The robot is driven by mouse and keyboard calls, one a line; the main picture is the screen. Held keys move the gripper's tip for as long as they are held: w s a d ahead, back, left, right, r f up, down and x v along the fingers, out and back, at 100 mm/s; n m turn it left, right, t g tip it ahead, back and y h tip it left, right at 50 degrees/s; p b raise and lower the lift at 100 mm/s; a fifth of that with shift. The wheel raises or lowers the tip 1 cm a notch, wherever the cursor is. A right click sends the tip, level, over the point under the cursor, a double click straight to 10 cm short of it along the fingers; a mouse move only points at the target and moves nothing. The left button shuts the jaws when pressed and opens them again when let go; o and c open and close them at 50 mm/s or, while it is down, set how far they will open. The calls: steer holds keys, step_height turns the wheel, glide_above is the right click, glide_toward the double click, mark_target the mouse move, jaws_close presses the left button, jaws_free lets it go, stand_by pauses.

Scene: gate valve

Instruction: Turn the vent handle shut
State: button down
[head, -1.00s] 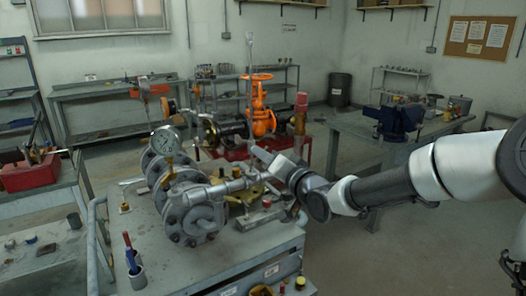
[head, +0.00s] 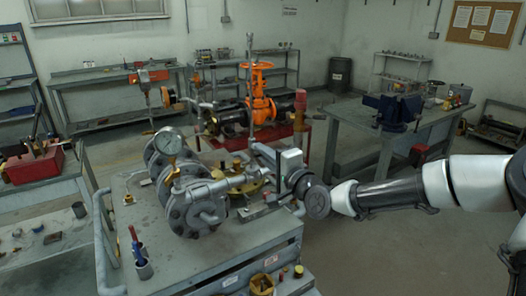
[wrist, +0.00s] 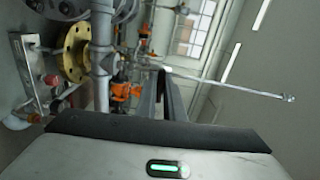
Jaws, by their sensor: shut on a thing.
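A thin upright metal rod (head: 249,75) with a small knob on top rises above the pipework in the head view. In the wrist view the same rod (wrist: 235,86) runs sideways past the fingertips. My gripper (head: 256,149) is beside the valve assembly, its fingers shut on the rod. The fingers (wrist: 166,75) show edge-on in the wrist view, hiding part of the rod. The grey valve assembly (head: 196,207) stands on the cart, with a brass flange (head: 252,181) below my gripper. I cannot tell for certain that this rod is the vent handle.
An orange valve (head: 260,95) stands behind. A workbench (head: 375,130) with a blue vise (head: 393,110) is at right. Open floor lies right of the cart.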

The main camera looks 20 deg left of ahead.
steer(key=shift+s+m, duration=0.1)
steer(key=shift+m, duration=0.2)
stand_by(0.4)
steer(key=c, duration=1.9)
jaws_free()
steer(key=shift+o, duration=0.2)
steer(key=p+v, duration=0.1)
steer(key=v, duration=1.6)
steer(key=shift+s, duration=0.2)
steer(key=shift+d, duration=0.1)
